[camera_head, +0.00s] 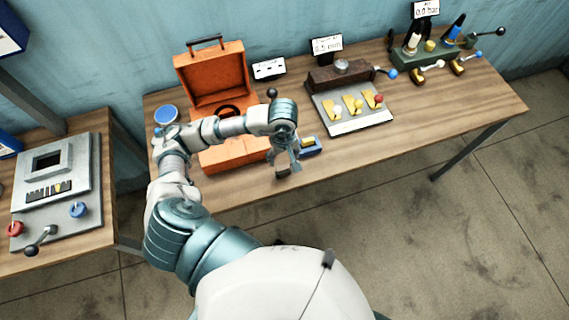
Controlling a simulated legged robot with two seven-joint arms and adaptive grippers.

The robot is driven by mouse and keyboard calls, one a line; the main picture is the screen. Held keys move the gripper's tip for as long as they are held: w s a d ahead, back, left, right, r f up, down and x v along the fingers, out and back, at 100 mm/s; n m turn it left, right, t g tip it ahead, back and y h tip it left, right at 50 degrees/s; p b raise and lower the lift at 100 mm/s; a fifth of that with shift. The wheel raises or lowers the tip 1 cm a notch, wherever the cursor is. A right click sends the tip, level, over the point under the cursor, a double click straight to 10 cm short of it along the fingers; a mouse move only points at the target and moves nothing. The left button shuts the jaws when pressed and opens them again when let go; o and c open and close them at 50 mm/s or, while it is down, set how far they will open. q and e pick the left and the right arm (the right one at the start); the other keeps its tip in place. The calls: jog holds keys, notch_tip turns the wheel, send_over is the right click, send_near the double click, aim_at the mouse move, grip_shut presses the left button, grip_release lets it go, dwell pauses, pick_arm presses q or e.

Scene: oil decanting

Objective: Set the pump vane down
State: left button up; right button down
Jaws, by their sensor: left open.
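My left gripper (288,163) points down near the front edge of the long wooden table (420,135), just right of the open orange case (226,158). Its fingers are open. A small dark piece (283,173) shows at the fingertips; I cannot tell whether it is the pump vane or part of a finger, nor whether it touches the table. A small blue holder (312,149) with a yellow part is right beside the gripper, partly hidden by it. My right gripper is not in view.
A grey tray (362,123) with several yellow pieces and a brown block (340,76) stand to the right. A green fixture (432,50) is at the far right. A blue round container (166,114) stands left of the case. The front right tabletop is clear.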

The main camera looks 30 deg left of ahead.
pick_arm(q)
notch_tip(320, 180, up, 4)
jog(key=shift+f, duration=0.2)
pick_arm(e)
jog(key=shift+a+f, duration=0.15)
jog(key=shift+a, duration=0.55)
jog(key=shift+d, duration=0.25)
